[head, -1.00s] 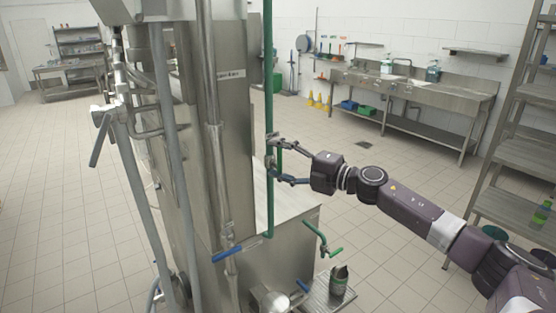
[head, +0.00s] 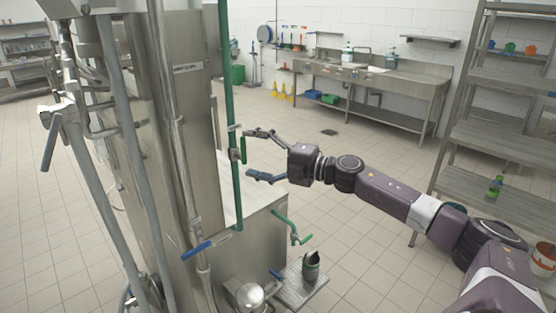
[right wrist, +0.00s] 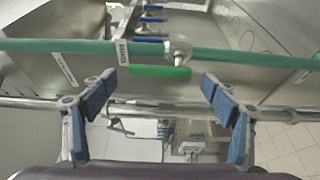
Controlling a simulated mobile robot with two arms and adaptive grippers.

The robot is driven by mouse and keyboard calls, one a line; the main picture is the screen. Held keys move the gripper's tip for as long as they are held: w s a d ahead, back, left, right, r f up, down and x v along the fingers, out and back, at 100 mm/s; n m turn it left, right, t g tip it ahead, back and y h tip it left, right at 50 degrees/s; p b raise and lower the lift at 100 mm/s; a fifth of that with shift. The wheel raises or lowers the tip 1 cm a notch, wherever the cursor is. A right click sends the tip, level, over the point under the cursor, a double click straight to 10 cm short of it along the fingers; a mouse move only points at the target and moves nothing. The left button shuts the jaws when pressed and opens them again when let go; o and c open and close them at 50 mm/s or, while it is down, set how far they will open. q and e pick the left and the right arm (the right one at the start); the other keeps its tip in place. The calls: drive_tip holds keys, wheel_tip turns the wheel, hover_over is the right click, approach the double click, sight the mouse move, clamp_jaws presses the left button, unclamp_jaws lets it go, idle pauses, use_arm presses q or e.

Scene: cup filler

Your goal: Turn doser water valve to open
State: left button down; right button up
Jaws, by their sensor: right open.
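The doser water valve is on the vertical green pipe (head: 228,100); its green handle (head: 242,149) stands upright, parallel to the pipe. In the right wrist view the handle (right wrist: 160,71) lies along the pipe (right wrist: 225,54), beside a metal valve body (right wrist: 180,54) and a white label whose text I cannot read surely. My right gripper (head: 251,153) is open, just right of the pipe, one finger above and one below the handle's level. In the wrist view its blue-padded fingers (right wrist: 160,95) are spread wider than the handle, apart from it and empty. My left gripper is not in view.
A blue-handled valve (head: 196,250) is lower left on the steel machine (head: 190,120). A shelf rack (head: 470,160) stands right. Tiled floor between is clear.

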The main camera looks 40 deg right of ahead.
drive_tip(key=v, duration=0.8)
drive_tip(key=shift+s, duration=0.3)
drive_tip(key=shift+d, duration=0.15)
idle(0.5)
